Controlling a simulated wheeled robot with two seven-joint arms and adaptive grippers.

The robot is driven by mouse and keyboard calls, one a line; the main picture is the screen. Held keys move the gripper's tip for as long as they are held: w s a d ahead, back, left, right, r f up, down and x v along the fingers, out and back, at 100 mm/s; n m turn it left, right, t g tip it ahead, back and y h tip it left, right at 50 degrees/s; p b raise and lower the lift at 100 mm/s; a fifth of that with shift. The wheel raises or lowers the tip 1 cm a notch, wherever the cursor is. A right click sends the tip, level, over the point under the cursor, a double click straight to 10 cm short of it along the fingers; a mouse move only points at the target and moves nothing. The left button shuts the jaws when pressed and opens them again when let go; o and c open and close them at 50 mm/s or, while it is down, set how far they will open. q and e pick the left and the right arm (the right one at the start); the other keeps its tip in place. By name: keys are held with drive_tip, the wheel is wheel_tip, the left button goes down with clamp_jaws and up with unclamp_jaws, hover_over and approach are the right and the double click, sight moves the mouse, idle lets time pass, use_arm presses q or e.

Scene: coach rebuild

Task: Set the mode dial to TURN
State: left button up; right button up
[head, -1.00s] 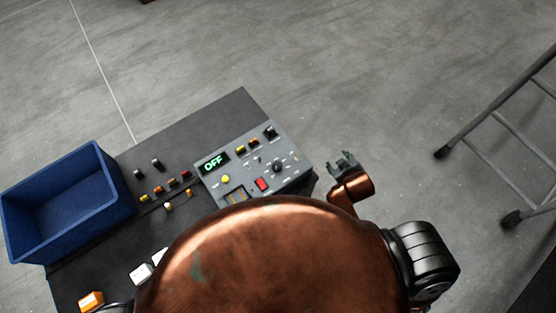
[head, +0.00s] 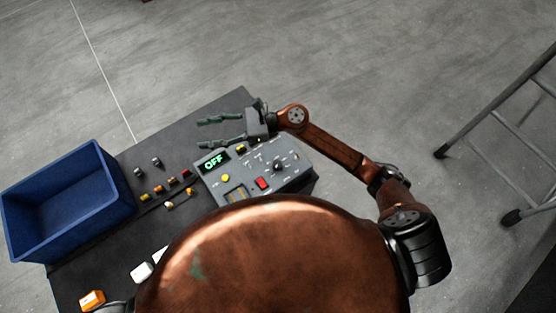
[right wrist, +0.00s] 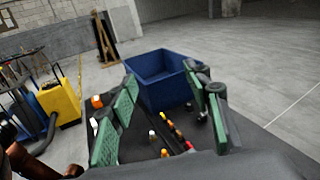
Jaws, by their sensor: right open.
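The grey control panel (head: 250,176) lies on the dark table, with a green-lit display (head: 213,161) reading OFF. A dark round dial (head: 279,166) sits on the panel's right part with small markings around it; I cannot read them or tell its setting. My right gripper (head: 209,132) is open and empty above the panel's far edge, fingers pointing left, apart from the dial. Its green-padded fingers also show spread in the right wrist view (right wrist: 165,112). The panel is not clearly visible in the right wrist view.
A blue bin (head: 68,203) stands on the table's left side and also shows in the right wrist view (right wrist: 163,82). Several small coloured parts (head: 166,187) lie between bin and panel. A grey ladder (head: 500,130) stands on the floor at right.

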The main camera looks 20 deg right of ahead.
wheel_tip(320, 180, down, 6)
drive_tip(key=s+n+g+h, duration=0.2)
drive_tip(key=n+g+h, duration=0.1)
drive_tip(key=n, duration=0.2)
drive_tip(key=n+g+h, duration=0.3)
drive_tip(key=n+h, duration=0.5)
drive_tip(key=h, duration=0.5)
approach(277, 164)
drive_tip(key=f, duration=0.1)
drive_tip(key=shift+y, duration=0.3)
drive_tip(key=p+x, duration=0.1)
drive_tip(key=x, duration=0.2)
drive_tip(key=p+x, duration=0.1)
drive_tip(key=x, duration=0.2)
drive_tip(key=shift+s+d, duration=0.2)
drive_tip(key=shift+s+a+f, duration=0.1)
drive_tip(key=shift+s+f, duration=0.05)
drive_tip(key=shift+f, duration=0.6)
drive_tip(key=shift+c, duration=0.5)
drive_tip(key=c, duration=1.1)
drive_tip(key=shift+o, duration=0.2)
